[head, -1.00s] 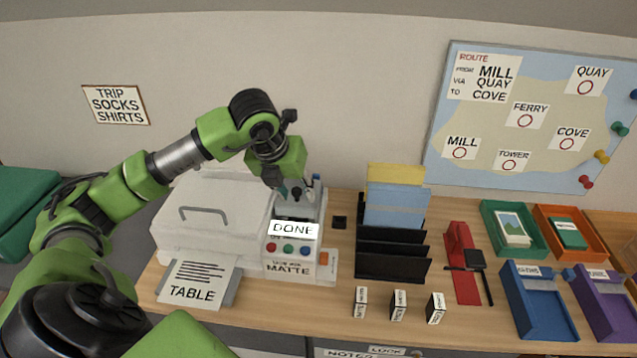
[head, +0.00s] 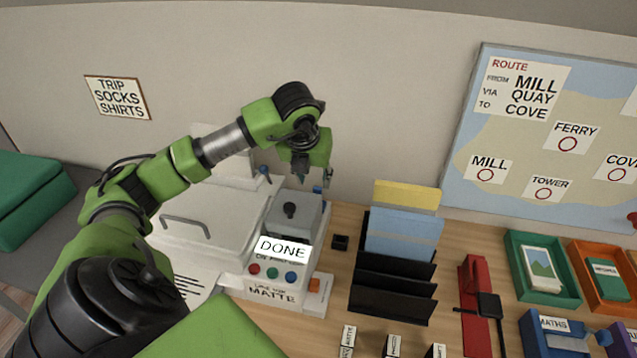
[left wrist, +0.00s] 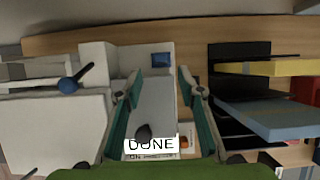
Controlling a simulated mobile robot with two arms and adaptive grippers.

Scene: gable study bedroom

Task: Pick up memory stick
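I cannot pick out the memory stick for certain. A small orange piece (head: 314,285) sits at the right front corner of the white machine (head: 262,291) and may be it; it shows small in the left wrist view (left wrist: 184,142). A small black block (head: 340,242) lies on the desk right of the machine. My left gripper (head: 303,178) is above the back of the machine, pointing down. In the left wrist view its teal fingers (left wrist: 158,92) are wide apart with nothing held between them. My right gripper is in no view.
The machine has a DONE display (head: 283,248), a black knob (head: 289,210) and blue-tipped levers. A black file rack (head: 392,291) with folders stands to the right. Beyond are a red tool (head: 473,305), a green tray (head: 541,289) and an orange tray (head: 600,300).

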